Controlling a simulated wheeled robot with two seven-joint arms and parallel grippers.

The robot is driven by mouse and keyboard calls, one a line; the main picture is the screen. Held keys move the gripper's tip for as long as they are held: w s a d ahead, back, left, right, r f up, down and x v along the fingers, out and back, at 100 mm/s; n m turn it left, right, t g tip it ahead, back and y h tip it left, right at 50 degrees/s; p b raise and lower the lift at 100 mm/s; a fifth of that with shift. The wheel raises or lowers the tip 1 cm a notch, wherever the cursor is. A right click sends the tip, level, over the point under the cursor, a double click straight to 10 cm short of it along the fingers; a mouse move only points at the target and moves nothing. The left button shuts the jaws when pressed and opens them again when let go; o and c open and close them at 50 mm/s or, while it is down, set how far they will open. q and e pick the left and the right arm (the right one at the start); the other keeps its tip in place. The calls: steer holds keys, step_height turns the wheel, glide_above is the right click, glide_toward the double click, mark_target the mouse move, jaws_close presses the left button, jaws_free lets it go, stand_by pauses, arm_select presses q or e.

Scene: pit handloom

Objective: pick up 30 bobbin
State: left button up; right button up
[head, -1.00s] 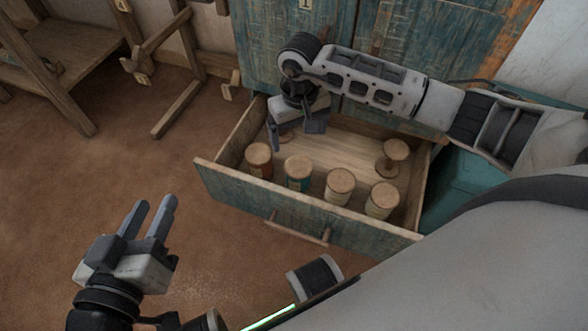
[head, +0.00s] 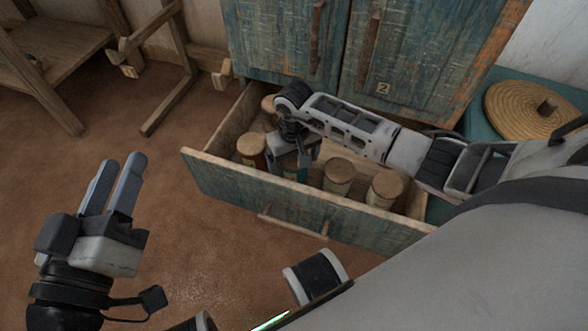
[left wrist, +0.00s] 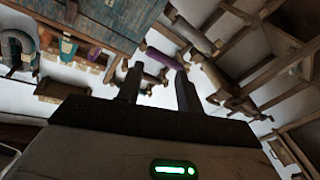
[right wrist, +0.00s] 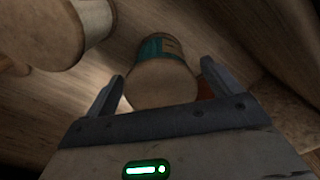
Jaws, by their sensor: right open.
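Several bobbins with round wooden ends stand upright in the open drawer (head: 330,220). One has brown thread (head: 252,152), two have pale thread (head: 339,176) (head: 385,189), and one with teal thread (head: 293,172) is partly hidden by my right gripper (head: 291,155). In the right wrist view the teal bobbin (right wrist: 160,80) lies between the open fingers of my right gripper (right wrist: 163,90). I cannot tell if they touch it. It has a small tan tag; I cannot read any number. My left gripper (head: 119,180) is open and empty over the floor, left of the drawer.
The drawer walls stand close around my right gripper. In the right wrist view a pale bobbin (right wrist: 55,30) stands close to the left finger. Cabinet doors (head: 440,60) rise behind the drawer. A round woven lid (head: 530,108) lies at right. Wooden frames (head: 165,60) stand at upper left.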

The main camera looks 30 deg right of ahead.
steer(key=shift+f, duration=0.15)
steer(key=c, duration=1.2)
